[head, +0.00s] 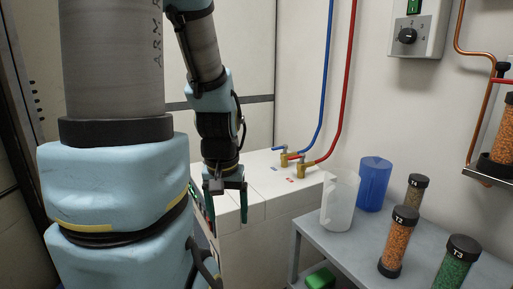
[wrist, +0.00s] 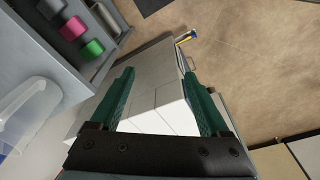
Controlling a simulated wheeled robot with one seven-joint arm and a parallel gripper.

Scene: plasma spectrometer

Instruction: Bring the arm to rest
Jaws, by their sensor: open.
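My gripper (head: 228,203) hangs from my blue and grey arm near the middle of the head view, fingers pointing down. Its two green fingers stand apart with nothing between them. In the wrist view, my gripper (wrist: 160,95) is also open and empty. A white cabinet (head: 262,190) with a flat top lies behind and below the fingers. The same white surface (wrist: 155,113) shows between the fingers in the wrist view. I cannot tell how far above it the fingertips are.
A grey table (head: 345,247) at the right holds a clear pitcher (head: 340,203), a blue container (head: 374,184) and black-capped tubes, including an orange one (head: 397,243) and a green one (head: 455,265). Brass valves (head: 303,169) with blue and red hoses stand on the cabinet. Brown floor (wrist: 240,75) shows in the wrist view.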

